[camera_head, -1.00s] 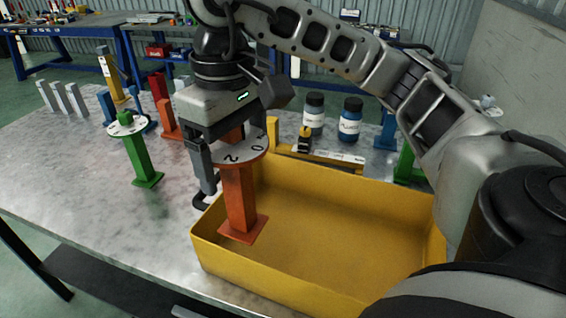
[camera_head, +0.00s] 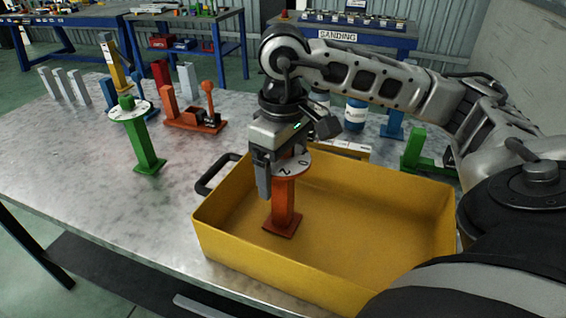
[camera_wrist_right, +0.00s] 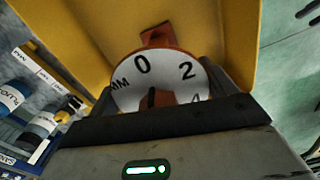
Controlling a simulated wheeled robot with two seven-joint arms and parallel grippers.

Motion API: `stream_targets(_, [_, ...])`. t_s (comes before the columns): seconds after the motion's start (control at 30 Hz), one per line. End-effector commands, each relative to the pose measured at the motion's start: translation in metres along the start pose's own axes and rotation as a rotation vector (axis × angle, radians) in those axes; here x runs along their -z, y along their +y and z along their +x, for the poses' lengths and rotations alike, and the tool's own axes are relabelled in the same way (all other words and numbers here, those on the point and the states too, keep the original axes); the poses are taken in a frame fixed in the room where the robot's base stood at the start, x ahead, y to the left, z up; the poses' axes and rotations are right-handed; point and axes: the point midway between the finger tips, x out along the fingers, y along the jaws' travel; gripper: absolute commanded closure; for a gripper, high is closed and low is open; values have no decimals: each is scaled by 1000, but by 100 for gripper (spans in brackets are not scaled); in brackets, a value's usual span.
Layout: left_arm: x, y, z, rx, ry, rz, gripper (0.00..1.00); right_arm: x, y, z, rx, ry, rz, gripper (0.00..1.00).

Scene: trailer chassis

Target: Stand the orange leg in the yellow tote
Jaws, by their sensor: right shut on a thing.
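The orange leg (camera_head: 284,205) is upright, with a square foot at the bottom and a white numbered disc near its top. My right gripper (camera_head: 283,178) is shut on it from above, around the top by the disc. The leg is inside the outline of the yellow tote (camera_head: 330,280), toward its left end; I cannot tell whether its foot touches the floor. In the right wrist view the disc of the leg (camera_wrist_right: 160,82) sits between the fingers, with the tote wall (camera_wrist_right: 240,40) beyond. My left gripper is not in view.
A green leg with a white disc (camera_head: 140,140) stands left of the tote. An orange clamp-like fixture (camera_head: 195,122), grey blocks and blue-labelled bottles (camera_head: 355,115) are behind. A green bracket (camera_head: 425,155) is at the right. The table's left front is clear.

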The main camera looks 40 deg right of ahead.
Motion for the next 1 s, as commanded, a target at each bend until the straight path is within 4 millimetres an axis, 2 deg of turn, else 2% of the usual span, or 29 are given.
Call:
stream_targets(0.27, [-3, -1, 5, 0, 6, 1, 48, 0, 0, 5, 0, 2, 1, 68])
stream_targets(0.3, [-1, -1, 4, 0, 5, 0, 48, 0, 0, 3, 0, 1, 1, 5])
stream_targets(0.33, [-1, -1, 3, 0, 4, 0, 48, 0, 0, 3, 0, 1, 1, 0])
stream_targets(0.57, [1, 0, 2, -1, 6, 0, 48, 0, 0, 2, 0, 0, 1, 0])
stream_targets(0.7, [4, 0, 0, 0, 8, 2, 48, 1, 0, -8, 0, 4, 1, 0])
stream_targets(0.87, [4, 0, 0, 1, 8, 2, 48, 2, 0, -39, 0, 7, 0, 0])
stream_targets(0.97, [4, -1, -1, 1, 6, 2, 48, 2, 0, -62, 0, 8, 1, 0])
stream_targets(1.0, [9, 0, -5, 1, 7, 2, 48, 1, 0, -75, -1, 6, 1, 0])
